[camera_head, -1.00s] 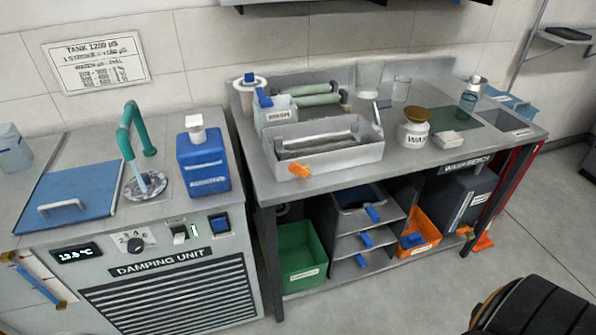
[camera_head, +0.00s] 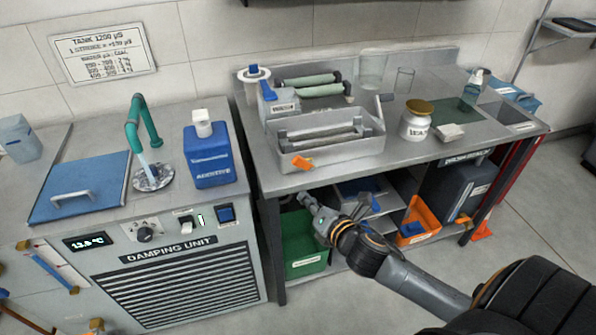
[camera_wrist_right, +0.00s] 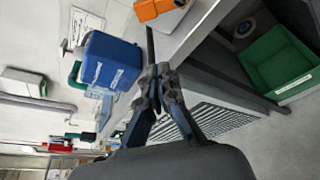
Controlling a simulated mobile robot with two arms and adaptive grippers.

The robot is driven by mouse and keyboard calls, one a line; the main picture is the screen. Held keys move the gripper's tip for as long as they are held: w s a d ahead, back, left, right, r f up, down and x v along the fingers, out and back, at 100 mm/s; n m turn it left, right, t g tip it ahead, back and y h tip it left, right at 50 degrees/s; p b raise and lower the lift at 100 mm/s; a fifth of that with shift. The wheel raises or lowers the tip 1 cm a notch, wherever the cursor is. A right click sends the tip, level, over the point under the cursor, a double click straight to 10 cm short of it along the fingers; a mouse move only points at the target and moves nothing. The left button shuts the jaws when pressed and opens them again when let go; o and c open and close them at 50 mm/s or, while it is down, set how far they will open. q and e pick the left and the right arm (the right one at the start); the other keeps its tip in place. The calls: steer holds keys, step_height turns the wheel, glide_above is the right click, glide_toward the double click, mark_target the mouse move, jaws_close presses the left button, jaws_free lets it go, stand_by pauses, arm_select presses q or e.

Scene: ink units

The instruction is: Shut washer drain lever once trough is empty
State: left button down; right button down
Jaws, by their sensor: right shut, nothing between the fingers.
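The washer trough (camera_head: 345,156) is a light grey open box on the bench, with roller-like bars inside. I cannot tell whether liquid is left in it. The orange drain lever (camera_head: 301,162) sticks out at its front left corner. An orange piece, apparently the lever, also shows at the top of the right wrist view (camera_wrist_right: 153,9). My right gripper (camera_head: 306,200) is shut and empty, below and apart from the lever, just in front of the bench edge. Its closed fingers show in the wrist view (camera_wrist_right: 160,72). My left gripper is not in view.
The damping unit (camera_head: 175,285) stands left, with a blue additive bottle (camera_head: 209,160) and a teal tap (camera_head: 138,115) on top. Below the bench are a green bin (camera_head: 303,248), an orange bin (camera_head: 418,215) and trays. A white jar (camera_head: 414,125) stands right of the trough.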

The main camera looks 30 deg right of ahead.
mark_target(304, 164)
steer(key=p+x, duration=0.1)
steer(key=x, duration=0.9)
steer(key=shift+w, duration=0.1)
steer(key=d+r+p, duration=0.2)
steer(key=shift+s+d+r, duration=0.35)
steer(key=shift+s+r, duration=0.05)
